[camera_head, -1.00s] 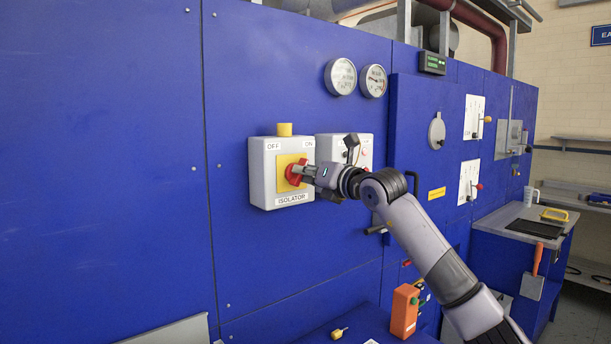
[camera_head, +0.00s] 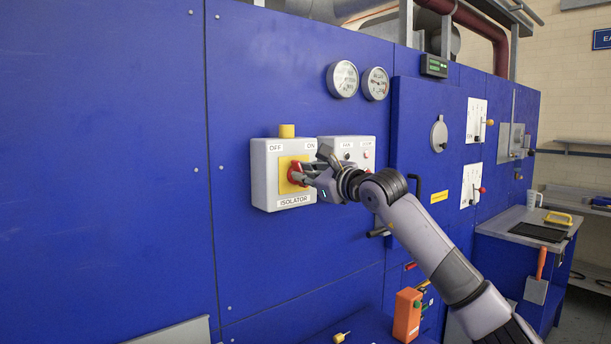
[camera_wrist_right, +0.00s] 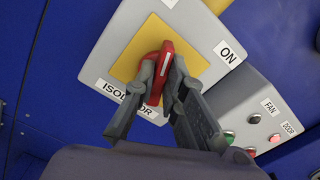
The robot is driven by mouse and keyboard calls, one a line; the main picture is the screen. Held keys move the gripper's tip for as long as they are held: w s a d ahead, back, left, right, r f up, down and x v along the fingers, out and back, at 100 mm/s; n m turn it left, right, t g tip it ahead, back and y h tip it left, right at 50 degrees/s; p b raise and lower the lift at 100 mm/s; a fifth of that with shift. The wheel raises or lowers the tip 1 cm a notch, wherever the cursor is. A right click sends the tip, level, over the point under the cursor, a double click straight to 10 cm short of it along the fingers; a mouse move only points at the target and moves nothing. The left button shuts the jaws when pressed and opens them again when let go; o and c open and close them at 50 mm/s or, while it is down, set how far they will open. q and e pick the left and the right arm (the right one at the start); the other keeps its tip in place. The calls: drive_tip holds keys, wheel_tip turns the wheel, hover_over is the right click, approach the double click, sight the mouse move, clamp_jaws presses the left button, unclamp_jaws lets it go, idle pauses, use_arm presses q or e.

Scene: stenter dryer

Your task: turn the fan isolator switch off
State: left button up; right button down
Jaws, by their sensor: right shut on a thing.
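The isolator box (camera_head: 261,180) is a grey box on the blue panel. It has OFF at its upper left, ON at its upper right and ISOLATOR below. Its red handle (camera_head: 295,172) sits on a yellow plate (camera_head: 285,185). My right gripper (camera_head: 303,173) is shut on the handle. In the right wrist view my fingers (camera_wrist_right: 158,90) lie on both sides of the red handle (camera_wrist_right: 164,65). My left gripper is not in view.
A grey box with FAN and DOOR labels (camera_head: 347,142) adjoins on the right, partly behind my right gripper. Two gauges (camera_head: 358,81) are above. The panel left of the isolator is clear.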

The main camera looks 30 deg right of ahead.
drive_tip(key=shift+a+f+n, duration=0.15)
drive_tip(key=shift+n, duration=1.85)
drive_tip(key=shift+f, duration=0.1)
drive_tip(key=c, duration=1.6)
unclamp_jaws()
drive_tip(key=shift+c, duration=0.2)
drive_tip(key=s, duration=1.2)
drive_tip(key=shift+d, duration=0.45)
